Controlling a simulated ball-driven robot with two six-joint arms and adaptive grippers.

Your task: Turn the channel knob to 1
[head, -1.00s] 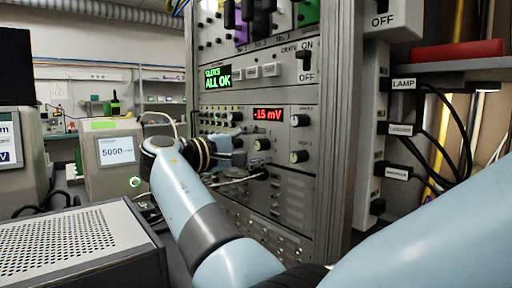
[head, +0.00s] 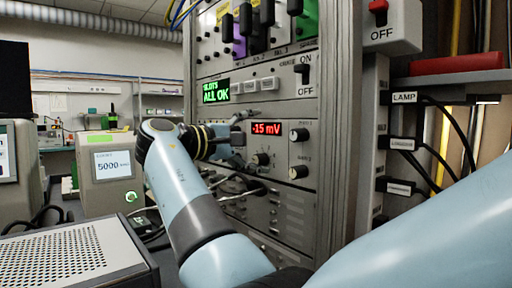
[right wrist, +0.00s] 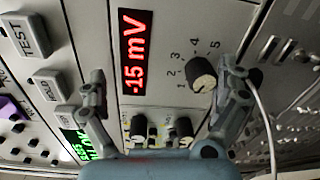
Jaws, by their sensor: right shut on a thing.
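The channel knob (head: 260,159) is a dark round knob with a pale face, just below the red -15 mV display (head: 266,128). In the right wrist view the knob (right wrist: 202,75) has the numbers 1 to 5 around it; I cannot tell its pointer setting surely. My right gripper (head: 240,148) is at the panel, left of the knob and display. In its wrist view the fingers (right wrist: 163,98) stand well apart, the right-hand one close beside the knob. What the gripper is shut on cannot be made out. My left gripper is not in view.
More knobs (head: 299,135) sit right of the display. Below the gripper, cables cross the panel. A rack post (head: 340,130) and labelled plugs (head: 403,97) stand to the right. A perforated grey box (head: 70,262) is at the lower left.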

